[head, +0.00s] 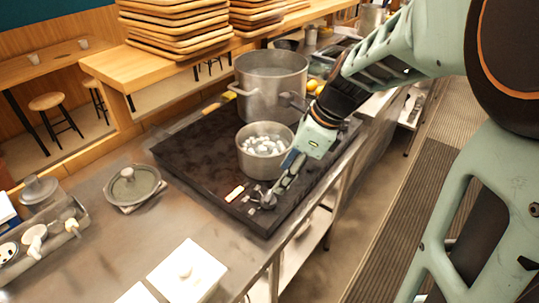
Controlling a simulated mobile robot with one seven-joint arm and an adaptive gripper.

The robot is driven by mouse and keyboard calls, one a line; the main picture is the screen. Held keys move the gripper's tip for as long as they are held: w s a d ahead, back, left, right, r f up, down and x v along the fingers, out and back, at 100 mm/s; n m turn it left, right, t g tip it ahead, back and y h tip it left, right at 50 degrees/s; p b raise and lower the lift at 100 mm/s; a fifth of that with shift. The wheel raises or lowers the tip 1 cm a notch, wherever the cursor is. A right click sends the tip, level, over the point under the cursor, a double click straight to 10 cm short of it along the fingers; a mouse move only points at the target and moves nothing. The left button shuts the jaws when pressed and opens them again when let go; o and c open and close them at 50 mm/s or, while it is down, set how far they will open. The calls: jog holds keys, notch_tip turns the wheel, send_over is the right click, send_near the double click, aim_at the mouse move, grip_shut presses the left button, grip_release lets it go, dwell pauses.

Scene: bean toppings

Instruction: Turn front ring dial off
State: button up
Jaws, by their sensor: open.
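The black cooktop (200,145) sits on the metal counter. Its small metal dials (266,201) are at the near right edge, beside a small lit red-and-white display (234,194). My gripper (274,194) points down at the dials, its fingertips at or just above them. I cannot tell whether they touch a dial. The fingers partly cover the dials, so which one is the front ring dial and how it is turned are unclear. A smaller metal pot (262,172) with white pieces in it stands on the near part of the cooktop, close beside my gripper.
A large metal pot (270,98) stands on the far part of the cooktop. A lidded grey dish (133,187) is on the counter to the left. White containers (187,272) stand near the front. Stacked wooden trays (175,25) are at the back. The counter between is clear.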

aim_at(270, 196)
jog(key=x, duration=0.8)
jog(key=shift+f+b, duration=0.1)
jog(key=shift+b, duration=0.25)
jog(key=c, duration=1.2)
jog(key=shift+o, duration=0.2)
